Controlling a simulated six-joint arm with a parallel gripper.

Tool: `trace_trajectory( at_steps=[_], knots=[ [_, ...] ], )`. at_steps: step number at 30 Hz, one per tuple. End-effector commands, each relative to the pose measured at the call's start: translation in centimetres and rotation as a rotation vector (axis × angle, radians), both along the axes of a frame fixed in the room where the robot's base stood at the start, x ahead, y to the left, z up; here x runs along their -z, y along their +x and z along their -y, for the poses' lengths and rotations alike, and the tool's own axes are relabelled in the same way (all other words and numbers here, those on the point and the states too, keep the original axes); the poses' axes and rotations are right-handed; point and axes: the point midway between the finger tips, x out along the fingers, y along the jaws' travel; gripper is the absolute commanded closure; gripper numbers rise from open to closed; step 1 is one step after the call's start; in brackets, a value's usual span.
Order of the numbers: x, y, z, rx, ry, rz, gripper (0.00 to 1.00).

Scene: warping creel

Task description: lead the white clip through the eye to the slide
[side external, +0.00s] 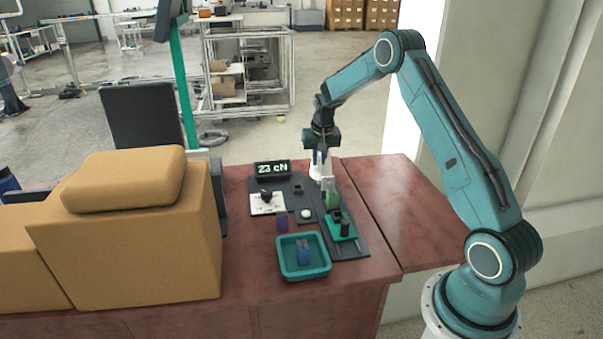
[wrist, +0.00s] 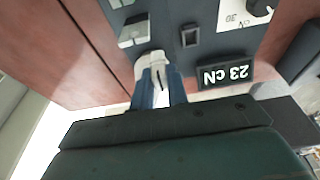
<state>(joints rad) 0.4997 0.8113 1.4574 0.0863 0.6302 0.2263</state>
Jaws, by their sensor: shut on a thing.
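My gripper (side external: 320,165) points down over the far end of the dark board. In the wrist view its two blue fingers (wrist: 157,88) are shut on a small white piece, which looks like the white clip (wrist: 150,62). Just beyond the fingers stands a pale grey block (wrist: 133,31), also visible in the side view (side external: 327,186); it may carry the eye, but no opening is clear. The green slide (side external: 341,230) with a black knob sits at the near end of the board. A green part (side external: 331,200) stands between block and slide. Any thread is too fine to see.
A display (side external: 272,169) reads 23 cN. A dial on a white plate (side external: 267,205), a small dark socket (side external: 298,188) and a white button (side external: 306,213) lie left of the gripper. A purple block (side external: 283,223) and a teal tray (side external: 304,271) with a blue item stand nearer. The right tabletop is clear.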

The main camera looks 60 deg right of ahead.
Motion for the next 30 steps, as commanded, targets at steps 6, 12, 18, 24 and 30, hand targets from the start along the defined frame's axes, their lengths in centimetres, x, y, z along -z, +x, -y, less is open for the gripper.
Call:
trace_trajectory(
  at_steps=[6, 12, 18, 24, 30],
  knots=[
    [-0.1, -1.3, -1.4, -0.002, 0.0, 0.0, 1.0],
    [-0.1, -2.6, -2.6, -0.001, 0.0, 0.0, 1.0],
    [0.0, -3.9, -3.9, -0.001, 0.001, -0.001, 1.0],
    [0.0, -5.0, -5.0, -0.001, 0.001, -0.001, 1.0],
    [0.0, -5.3, -5.2, 0.0, 0.0, 0.0, 1.0]
  ],
)
